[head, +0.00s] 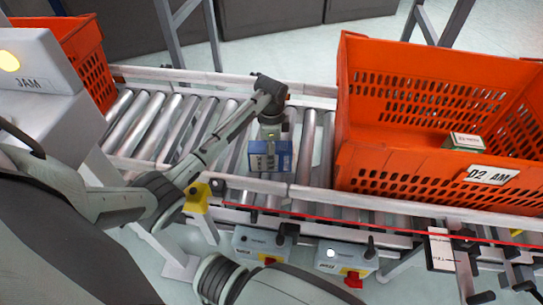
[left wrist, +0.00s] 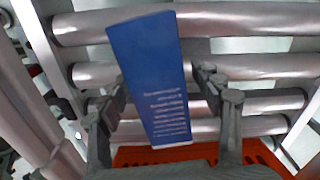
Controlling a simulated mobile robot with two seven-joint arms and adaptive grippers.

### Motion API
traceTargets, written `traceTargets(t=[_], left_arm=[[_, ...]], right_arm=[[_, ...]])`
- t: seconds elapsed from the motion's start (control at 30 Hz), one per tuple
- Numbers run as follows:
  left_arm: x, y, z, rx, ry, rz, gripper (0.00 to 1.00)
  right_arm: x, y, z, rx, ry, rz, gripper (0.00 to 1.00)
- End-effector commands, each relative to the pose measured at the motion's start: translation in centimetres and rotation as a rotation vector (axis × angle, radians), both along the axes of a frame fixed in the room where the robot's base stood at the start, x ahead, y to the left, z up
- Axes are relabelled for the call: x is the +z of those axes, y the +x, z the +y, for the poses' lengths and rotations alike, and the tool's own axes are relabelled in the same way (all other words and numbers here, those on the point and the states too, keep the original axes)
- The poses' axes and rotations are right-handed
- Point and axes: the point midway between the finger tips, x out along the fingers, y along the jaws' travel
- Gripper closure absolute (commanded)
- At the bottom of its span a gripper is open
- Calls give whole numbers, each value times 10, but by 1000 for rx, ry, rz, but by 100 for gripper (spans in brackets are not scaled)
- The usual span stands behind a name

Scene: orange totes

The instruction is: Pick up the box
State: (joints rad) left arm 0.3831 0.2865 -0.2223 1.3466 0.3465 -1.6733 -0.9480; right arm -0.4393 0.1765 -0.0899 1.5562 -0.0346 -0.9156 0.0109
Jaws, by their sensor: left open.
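A blue box (head: 284,158) is at the roller conveyor, directly below my left gripper (head: 264,152). In the left wrist view the blue box (left wrist: 150,75) shows a long blue face with pale printing and lies tilted between the two open fingers of my left gripper (left wrist: 163,92). The right finger stands clear of the box; the left finger is close to its edge, and I cannot tell whether it touches. My right gripper is not in view.
A large orange tote (head: 375,165) stands on the conveyor at the right, with a small green and white box (head: 465,142) in it. Another orange tote (head: 82,45) is at the far left, behind a grey machine marked JAM (head: 40,75). Bare rollers (head: 170,125) lie left of the blue box.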

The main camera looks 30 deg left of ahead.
Motion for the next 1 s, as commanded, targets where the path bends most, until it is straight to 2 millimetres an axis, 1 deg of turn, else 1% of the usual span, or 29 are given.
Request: traceTargets(t=[0.03, 0.13, 0.37, 0.47, 0.9, 1.0], left_arm=[[-6, 0, -1, 0, -1, 3, 34], [-14, 0, -1, 0, -2, 1, 34], [-16, 0, -1, -1, -1, 0, 34], [-16, 0, -1, -1, -1, 0, 44], [-16, 0, -1, -1, -1, 0, 98], [-15, 1, -1, -1, 0, -2, 99]], right_arm=[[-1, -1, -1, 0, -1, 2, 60], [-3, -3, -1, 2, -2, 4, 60], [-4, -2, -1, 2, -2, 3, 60], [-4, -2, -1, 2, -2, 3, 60], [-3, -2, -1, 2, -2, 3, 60], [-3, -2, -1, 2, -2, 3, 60]])
